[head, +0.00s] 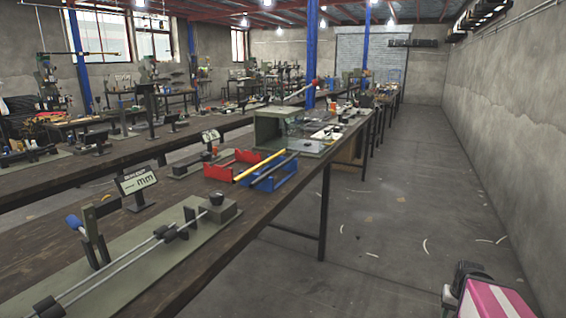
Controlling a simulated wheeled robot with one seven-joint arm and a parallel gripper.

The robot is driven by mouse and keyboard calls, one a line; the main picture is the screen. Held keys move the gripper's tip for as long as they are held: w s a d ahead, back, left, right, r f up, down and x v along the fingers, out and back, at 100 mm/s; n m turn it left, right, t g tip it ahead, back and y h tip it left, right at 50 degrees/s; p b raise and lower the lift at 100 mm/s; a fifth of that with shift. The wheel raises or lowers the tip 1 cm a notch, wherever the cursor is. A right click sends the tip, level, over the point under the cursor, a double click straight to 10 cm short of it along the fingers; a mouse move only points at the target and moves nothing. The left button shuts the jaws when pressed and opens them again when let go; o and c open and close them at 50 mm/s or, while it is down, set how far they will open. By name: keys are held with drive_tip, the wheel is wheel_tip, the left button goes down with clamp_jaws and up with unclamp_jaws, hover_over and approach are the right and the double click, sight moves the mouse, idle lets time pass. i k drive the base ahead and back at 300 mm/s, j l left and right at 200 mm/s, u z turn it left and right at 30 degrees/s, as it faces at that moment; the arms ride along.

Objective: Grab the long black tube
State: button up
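A long black tube (274,170) lies slanted across a blue open bin (258,183) on the dark wooden bench. Its near end points to the lower left and its far end to the upper right. A yellow tube (261,165) lies nearly parallel to it on the left, by a red bin (221,172). A pink, white and black part of my own body shows at the bottom right, over the floor and well apart from the bench. I do not see any gripper fingertips.
A green-grey fixture plate (110,285) with metal rods fills the near bench. A small sign (137,183) stands behind it. A grey-green open box (283,127) stands beyond the bins.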

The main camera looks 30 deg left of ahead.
sight(252, 185)
drive_tip(key=i+u, duration=0.35)
drive_tip(key=u, duration=0.15)
drive_tip(key=i+u, duration=0.35)
drive_tip(key=u, duration=1.15)
